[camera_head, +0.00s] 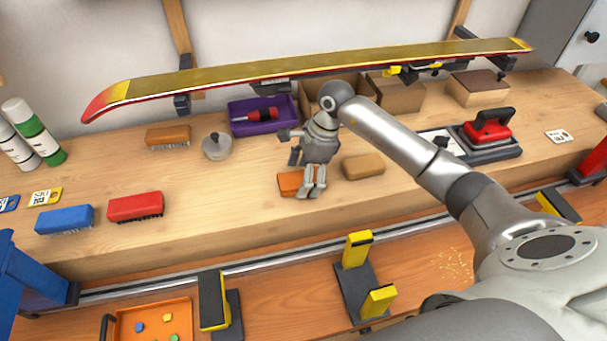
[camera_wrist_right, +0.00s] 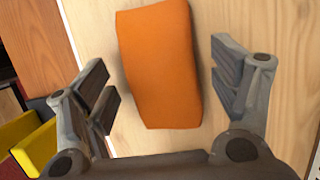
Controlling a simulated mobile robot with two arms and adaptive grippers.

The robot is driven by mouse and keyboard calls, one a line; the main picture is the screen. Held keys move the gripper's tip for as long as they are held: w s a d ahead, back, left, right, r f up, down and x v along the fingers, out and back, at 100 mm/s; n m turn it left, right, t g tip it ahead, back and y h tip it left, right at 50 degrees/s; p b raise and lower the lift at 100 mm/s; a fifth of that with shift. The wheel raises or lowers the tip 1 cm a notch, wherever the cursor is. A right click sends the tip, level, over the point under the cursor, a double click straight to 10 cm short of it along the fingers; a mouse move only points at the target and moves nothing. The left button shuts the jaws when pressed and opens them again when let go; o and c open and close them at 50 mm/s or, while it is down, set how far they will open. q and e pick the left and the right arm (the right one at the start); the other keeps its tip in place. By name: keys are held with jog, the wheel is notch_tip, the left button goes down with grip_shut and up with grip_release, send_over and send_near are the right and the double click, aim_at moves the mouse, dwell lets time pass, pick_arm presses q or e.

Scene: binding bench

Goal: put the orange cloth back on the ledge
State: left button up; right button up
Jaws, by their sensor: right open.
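The orange cloth (camera_head: 291,183) lies as a folded pad on the pale wooden ledge (camera_head: 235,205), close to its front edge. My right gripper (camera_head: 312,190) points down right beside it and hides part of the cloth in the head view. In the right wrist view, the cloth (camera_wrist_right: 160,65) lies between the two spread fingers of the right gripper (camera_wrist_right: 165,90), with pale wood showing on both sides. The right gripper is open and holds nothing. My left gripper is not in view.
A tan block (camera_head: 363,166) lies just right of the gripper. A red brush (camera_head: 135,206) and a blue brush (camera_head: 64,219) are at left, a purple tray (camera_head: 262,116) behind. A ski (camera_head: 310,68) spans the back above. Yellow-padded clamps (camera_head: 358,247) stand in front, lower.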

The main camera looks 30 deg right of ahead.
jog(key=shift+r+p, duration=0.25)
jog(key=shift+p, duration=0.05)
jog(key=b+v, duration=0.4)
jog(key=v, duration=0.7)
jog(key=shift+d+r, duration=0.2)
jog(key=shift+r, duration=0.2)
jog(key=shift+f, duration=0.1)
